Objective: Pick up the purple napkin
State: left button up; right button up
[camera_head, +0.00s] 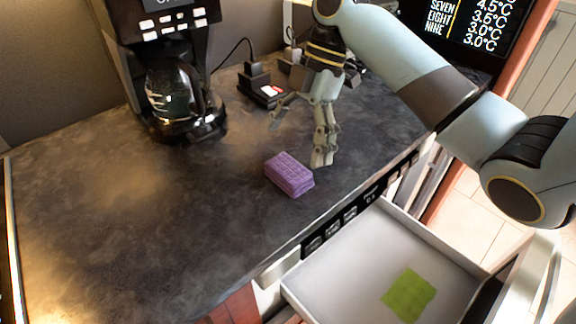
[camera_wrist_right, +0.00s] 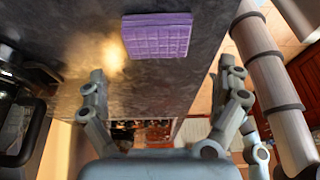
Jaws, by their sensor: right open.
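The purple napkin (camera_head: 289,174) is a folded, quilted-looking block lying on the dark countertop, near its front edge above the open drawer. It also shows in the right wrist view (camera_wrist_right: 157,36), at the top centre, beyond the fingertips. My right gripper (camera_head: 300,136) is open and empty, just behind the napkin and apart from it. Its two spread fingers show in the right wrist view (camera_wrist_right: 163,78), with countertop between them. My left gripper is not in view.
A coffee maker with a glass pot (camera_head: 174,95) stands at the back left. An open white drawer (camera_head: 335,255) holds a green cloth (camera_head: 409,294). The left countertop (camera_head: 90,215) is clear.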

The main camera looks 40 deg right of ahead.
aim_at(289, 168)
jog(key=shift+a+f, duration=0.25)
jog(key=shift+f, duration=0.5)
jog(key=x, duration=0.3)
jog(key=p+x, duration=0.1)
jog(key=shift+d+f, duration=0.25)
jog(key=shift+f, duration=0.35)
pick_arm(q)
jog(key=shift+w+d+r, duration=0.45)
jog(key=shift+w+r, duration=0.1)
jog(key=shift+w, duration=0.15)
pick_arm(e)
jog(key=shift+w, duration=0.1)
jog(key=shift+c, duration=0.7)
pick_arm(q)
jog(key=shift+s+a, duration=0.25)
pick_arm(e)
jog(key=c, duration=0.7)
